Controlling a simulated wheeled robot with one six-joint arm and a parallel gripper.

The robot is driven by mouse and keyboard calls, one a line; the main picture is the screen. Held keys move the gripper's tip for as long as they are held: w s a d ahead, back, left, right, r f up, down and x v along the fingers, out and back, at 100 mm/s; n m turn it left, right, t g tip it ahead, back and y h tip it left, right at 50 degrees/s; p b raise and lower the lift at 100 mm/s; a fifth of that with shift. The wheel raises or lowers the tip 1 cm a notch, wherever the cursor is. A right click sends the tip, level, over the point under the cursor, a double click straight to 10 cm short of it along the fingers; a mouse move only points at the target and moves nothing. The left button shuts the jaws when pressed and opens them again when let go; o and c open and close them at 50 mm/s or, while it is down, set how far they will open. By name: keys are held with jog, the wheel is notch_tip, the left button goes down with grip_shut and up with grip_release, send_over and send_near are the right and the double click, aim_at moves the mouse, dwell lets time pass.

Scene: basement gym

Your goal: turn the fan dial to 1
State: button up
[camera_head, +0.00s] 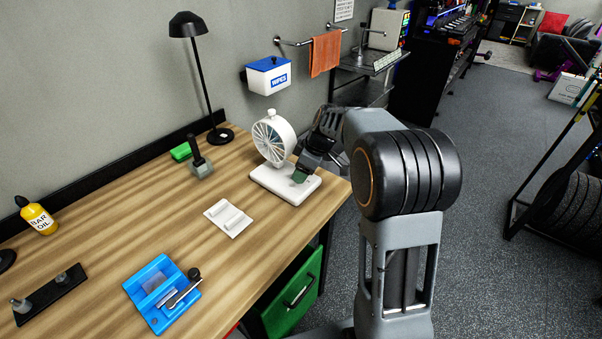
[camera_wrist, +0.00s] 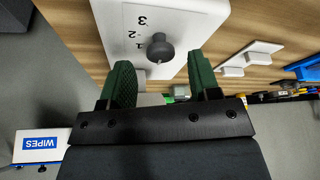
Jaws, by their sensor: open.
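The white desk fan (camera_head: 272,137) stands on its white base (camera_head: 276,184) near the right end of the wooden workbench. In the wrist view the base (camera_wrist: 113,22) carries a dark round dial (camera_wrist: 160,47) with the numbers 1, 2 and 3 beside it. I cannot tell which number the dial points to. My gripper (camera_head: 301,173) is over the right part of the base and hides the dial in the head view. In the wrist view its green fingers (camera_wrist: 160,62) are open, one on each side of the dial, with gaps between them and it.
A white switch plate (camera_head: 228,219) lies just in front of the fan. A black lamp (camera_head: 222,134), a dark joystick-like object (camera_head: 201,167) and a green block (camera_head: 181,152) stand behind. A blue device (camera_head: 150,290) sits nearer the front. The wipes box (camera_head: 268,76) hangs on the wall.

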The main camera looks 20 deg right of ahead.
jog(key=shift+x, duration=0.9)
jog(key=shift+c, duration=0.2)
jog(key=shift+r, duration=0.1)
jog(key=c, duration=0.8)
jog(key=shift+d, duration=0.15)
jog(key=shift+c, duration=0.3)
jog(key=shift+s+a+m+t+h+b, duration=0.15)
jog(key=shift+m+t+h+b, duration=0.25)
jog(key=shift+m, duration=0.65)
jog(key=shift+w+a+m+t+h+b, duration=0.15)
jog(key=shift+m+b, duration=0.3)
jog(key=shift+m, duration=0.6)
jog(key=shift+s+m+t+h, duration=0.1)
jog(key=shift+m+t+h, duration=0.25)
jog(key=shift+m, duration=0.75)
jog(key=shift+m+t+h, duration=0.1)
jog(key=shift+m+h, duration=0.3)
jog(key=shift+m, duration=0.7)
jog(key=shift+m+p, duration=0.3)
